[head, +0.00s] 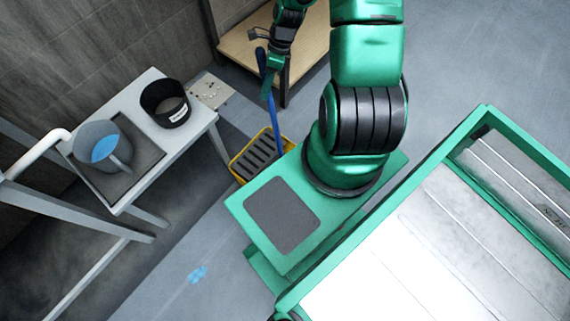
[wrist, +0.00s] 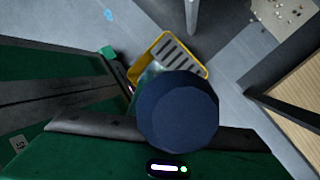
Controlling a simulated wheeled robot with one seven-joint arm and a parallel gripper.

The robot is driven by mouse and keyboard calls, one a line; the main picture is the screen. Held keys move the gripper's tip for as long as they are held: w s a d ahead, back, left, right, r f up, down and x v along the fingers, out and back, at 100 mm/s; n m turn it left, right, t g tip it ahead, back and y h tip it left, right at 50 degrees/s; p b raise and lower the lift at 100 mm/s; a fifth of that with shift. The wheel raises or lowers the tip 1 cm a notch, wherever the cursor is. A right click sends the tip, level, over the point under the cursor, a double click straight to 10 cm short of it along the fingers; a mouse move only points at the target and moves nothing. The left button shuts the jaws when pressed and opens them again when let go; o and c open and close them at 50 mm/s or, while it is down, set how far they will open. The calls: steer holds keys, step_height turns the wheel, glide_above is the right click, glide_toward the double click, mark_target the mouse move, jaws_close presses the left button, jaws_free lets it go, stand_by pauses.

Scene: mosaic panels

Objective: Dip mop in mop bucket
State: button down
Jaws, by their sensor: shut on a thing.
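My gripper (head: 274,62) is shut on the mop's blue handle (head: 272,108), near its upper end. The handle runs down, slightly tilted, to the right end of the yellow mop bucket (head: 238,165), which stands on the floor with a dark slatted wringer. In the wrist view the dark blue handle end (wrist: 178,112) fills the middle, between the gripper's dark fingers. The bucket's yellow rim (wrist: 200,66) shows just beyond it. The mop head is mostly hidden, so I cannot tell whether it is inside the bucket or beside it.
A wooden shelf (head: 235,45) stands behind the gripper. Open floor lies left of my base.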

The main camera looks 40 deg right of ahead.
mark_target(264, 66)
steer(key=shift+r, duration=5)
